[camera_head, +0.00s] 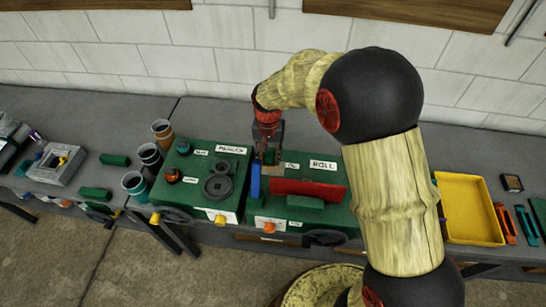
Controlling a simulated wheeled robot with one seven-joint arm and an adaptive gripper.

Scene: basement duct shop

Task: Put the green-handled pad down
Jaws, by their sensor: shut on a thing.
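My gripper (269,150) points down over the left part of the green machine labelled ROLL (335,222), near the wall side. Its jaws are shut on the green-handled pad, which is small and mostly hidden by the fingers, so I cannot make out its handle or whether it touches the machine. A blue upright piece (255,181) stands just below and left of the fingers. A long red bar (308,189) lies to the right on the same machine.
A second green machine (198,188) with a dark round part stands to the left. Several cups (150,158) stand beside it. Green blocks (115,160) and a grey device (58,163) lie farther left. A yellow tray (468,210) is at right. Bare bench (215,115) shows behind the machines.

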